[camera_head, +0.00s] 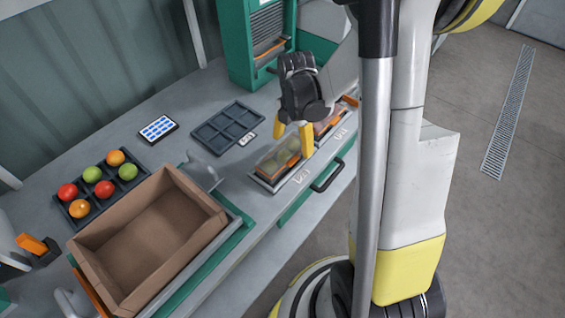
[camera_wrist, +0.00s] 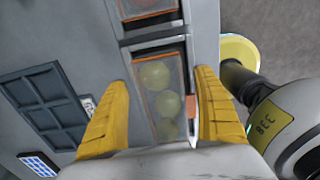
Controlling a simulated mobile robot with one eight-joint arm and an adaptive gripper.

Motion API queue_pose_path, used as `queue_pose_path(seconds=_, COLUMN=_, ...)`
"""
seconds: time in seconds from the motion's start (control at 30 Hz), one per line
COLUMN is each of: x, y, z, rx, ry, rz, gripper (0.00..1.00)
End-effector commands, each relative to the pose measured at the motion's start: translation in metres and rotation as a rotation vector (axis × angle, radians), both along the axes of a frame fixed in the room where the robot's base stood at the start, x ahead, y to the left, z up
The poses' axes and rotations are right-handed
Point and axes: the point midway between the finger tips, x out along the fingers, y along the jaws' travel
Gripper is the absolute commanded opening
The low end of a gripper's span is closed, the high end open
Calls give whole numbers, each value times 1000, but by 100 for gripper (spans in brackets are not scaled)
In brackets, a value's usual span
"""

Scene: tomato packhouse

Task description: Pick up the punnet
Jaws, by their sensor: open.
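A clear punnet (camera_head: 274,163) of green tomatoes with an orange strip lies in a grey tray near the bench's front edge. It also shows in the wrist view (camera_wrist: 158,88), lengthwise between the yellow fingers. My gripper (camera_head: 293,138) is open and pointed down over the punnet. In the wrist view my gripper (camera_wrist: 162,84) has one finger on each side of it, with small gaps visible. The depth of the fingertips is hard to tell. A second punnet (camera_wrist: 150,8), reddish inside, lies in the neighbouring compartment and is partly hidden by my gripper in the head view.
An empty cardboard box (camera_head: 150,240) stands at front left. A dark tray (camera_head: 64,206) of red, orange and green tomatoes is behind it. An empty compartmented tray (camera_head: 226,128) and a blue-and-white panel (camera_head: 158,128) lie on the bench. A green machine (camera_head: 243,50) stands at the back.

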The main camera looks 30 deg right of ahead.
Motion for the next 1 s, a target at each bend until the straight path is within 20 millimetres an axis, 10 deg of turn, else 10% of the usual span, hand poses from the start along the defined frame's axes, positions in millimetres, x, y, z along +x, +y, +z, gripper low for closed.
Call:
queue_pose_path(seconds=0.2, x=0, y=0, z=-2, rx=0, ry=0, rz=0, gripper=79)
queue_pose_path(seconds=0.4, x=0, y=0, z=-2, rx=0, ry=0, rz=0, gripper=24)
queue_pose_path(seconds=1.0, x=0, y=0, z=16, rx=0, ry=0, rz=0, gripper=24)
